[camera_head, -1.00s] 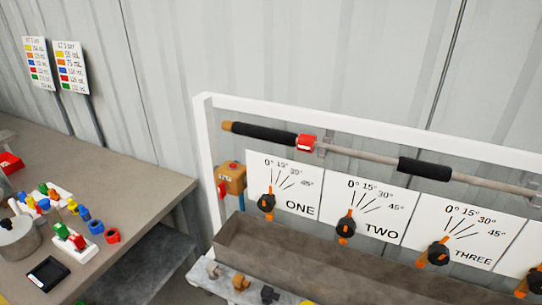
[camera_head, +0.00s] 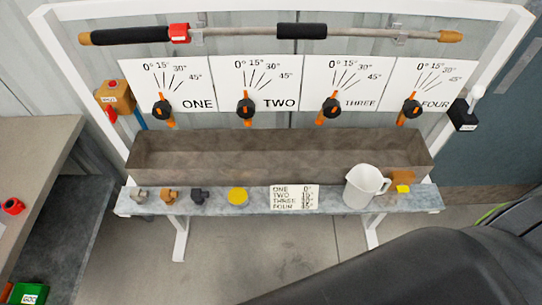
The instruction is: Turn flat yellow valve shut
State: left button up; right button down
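A flat round yellow piece (camera_head: 237,197) sits on the grey front shelf (camera_head: 330,207) of the white rack. It is the last in a row after a grey valve handle (camera_head: 140,194), an orange-brown one (camera_head: 169,195) and a black one (camera_head: 199,196). Whether the yellow piece is turned open or shut cannot be told. A smaller yellow piece (camera_head: 403,188) lies right of the white jug. Neither gripper shows. A large dark form, probably part of my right arm, fills the lower right.
A white jug (camera_head: 362,186) and a label card (camera_head: 294,197) are on the shelf. Behind is a brown trough (camera_head: 280,160), with dial panels ONE to FOUR (camera_head: 255,85) and a bar (camera_head: 250,34) above. A table (camera_head: 40,150) stands left. Floor below is clear.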

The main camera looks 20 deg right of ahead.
aim_at(401, 188)
jog(key=z, duration=1.95)
